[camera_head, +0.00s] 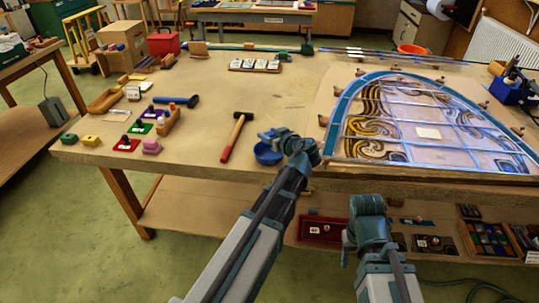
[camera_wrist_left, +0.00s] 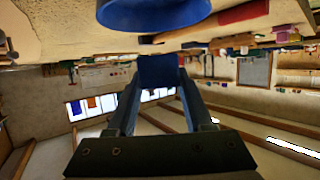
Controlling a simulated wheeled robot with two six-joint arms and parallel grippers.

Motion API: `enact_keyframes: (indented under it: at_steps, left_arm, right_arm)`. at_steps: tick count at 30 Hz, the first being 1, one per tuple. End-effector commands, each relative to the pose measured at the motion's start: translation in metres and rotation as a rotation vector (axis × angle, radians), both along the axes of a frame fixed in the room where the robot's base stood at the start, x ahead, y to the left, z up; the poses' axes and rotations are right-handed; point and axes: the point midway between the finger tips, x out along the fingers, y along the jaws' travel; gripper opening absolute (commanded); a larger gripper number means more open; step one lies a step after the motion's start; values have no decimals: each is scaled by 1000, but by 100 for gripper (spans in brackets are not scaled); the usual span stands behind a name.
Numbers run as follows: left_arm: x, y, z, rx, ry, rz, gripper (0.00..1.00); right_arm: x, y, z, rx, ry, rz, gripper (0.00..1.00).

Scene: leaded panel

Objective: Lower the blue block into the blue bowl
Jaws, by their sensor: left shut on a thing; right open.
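The blue bowl (camera_head: 267,154) stands on the workbench near its front edge, left of my left wrist. My left gripper (camera_head: 270,135) is just above and behind the bowl in the head view. It is shut on the blue block (camera_wrist_left: 160,70), which shows between the fingertips in the left wrist view. There the bowl (camera_wrist_left: 150,12) is at the top edge, apart from the block in the picture. In the head view the block is hard to tell from the fingers. My right gripper (camera_head: 348,247) is low, in front of the bench, only partly visible and open.
A hammer (camera_head: 236,137) lies left of the bowl. The leaded panel (camera_head: 428,133) covers the right of the workbench (camera_head: 300,100). Small coloured blocks and mats, a blue mallet (camera_head: 177,101) and a wooden tray (camera_head: 105,101) are at the left. Bench top behind the bowl is clear.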

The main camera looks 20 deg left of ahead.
Motion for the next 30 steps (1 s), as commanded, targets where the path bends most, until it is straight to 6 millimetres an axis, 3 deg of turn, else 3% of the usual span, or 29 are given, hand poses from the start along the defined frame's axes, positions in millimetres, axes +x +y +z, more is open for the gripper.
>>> enact_keyframes:
  at_steps: [14,30]
  left_arm:
    - [0,0,0,0,0,0,0]
    - [0,0,-17,0,0,0,0]
  right_arm:
    - [0,0,0,0,0,0,50]
    - [0,0,-17,0,0,0,50]
